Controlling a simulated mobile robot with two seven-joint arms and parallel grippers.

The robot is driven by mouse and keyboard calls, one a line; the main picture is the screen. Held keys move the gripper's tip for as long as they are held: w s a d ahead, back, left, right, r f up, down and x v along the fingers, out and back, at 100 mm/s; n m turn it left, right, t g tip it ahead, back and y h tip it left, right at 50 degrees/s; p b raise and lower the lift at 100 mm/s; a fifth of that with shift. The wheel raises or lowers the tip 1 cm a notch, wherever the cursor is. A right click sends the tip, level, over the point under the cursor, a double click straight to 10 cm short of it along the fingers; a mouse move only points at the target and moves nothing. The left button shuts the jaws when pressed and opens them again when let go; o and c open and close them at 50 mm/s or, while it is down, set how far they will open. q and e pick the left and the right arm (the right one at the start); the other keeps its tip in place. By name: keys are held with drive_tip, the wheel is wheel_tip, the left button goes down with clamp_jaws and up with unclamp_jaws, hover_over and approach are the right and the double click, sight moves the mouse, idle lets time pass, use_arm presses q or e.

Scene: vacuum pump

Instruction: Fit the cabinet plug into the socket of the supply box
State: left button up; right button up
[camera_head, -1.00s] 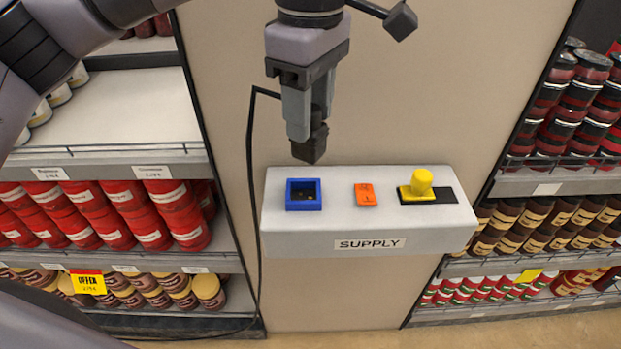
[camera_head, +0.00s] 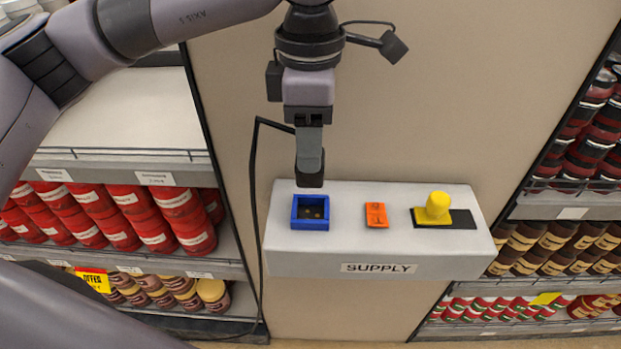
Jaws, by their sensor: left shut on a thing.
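My left gripper (camera_head: 309,150) points down and is shut on the black cabinet plug (camera_head: 310,181). The plug hangs at the back edge of the blue socket (camera_head: 297,223), as seen from here, and I cannot tell how far above it is. The socket is a blue square frame with a dark inside and small brass-coloured contacts. It sits at the left of the white supply box (camera_head: 340,252), labelled SUPPLY. A black cable (camera_head: 252,180) runs from near the plug down the panel's left side. My right gripper is not in view.
An orange switch (camera_head: 376,215) and a yellow knob (camera_head: 437,207) on a black plate sit right of the socket. Shelves with red cans (camera_head: 150,222) stand at the left, and shelves with jars (camera_head: 548,240) at the right. The beige panel (camera_head: 430,90) behind is bare.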

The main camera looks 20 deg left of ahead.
sight(310, 184)
use_arm(q)
wheel_tip(310, 184, down, 8)
drive_tip(key=shift+r+p, duration=0.25)
drive_tip(key=shift+p, duration=0.15)
drive_tip(key=shift+f, duration=0.25)
drive_tip(key=shift+f+b, duration=0.2)
drive_tip(key=shift+b, duration=0.1)
drive_tip(key=o, duration=1.1)
drive_tip(key=shift+r, duration=0.1)
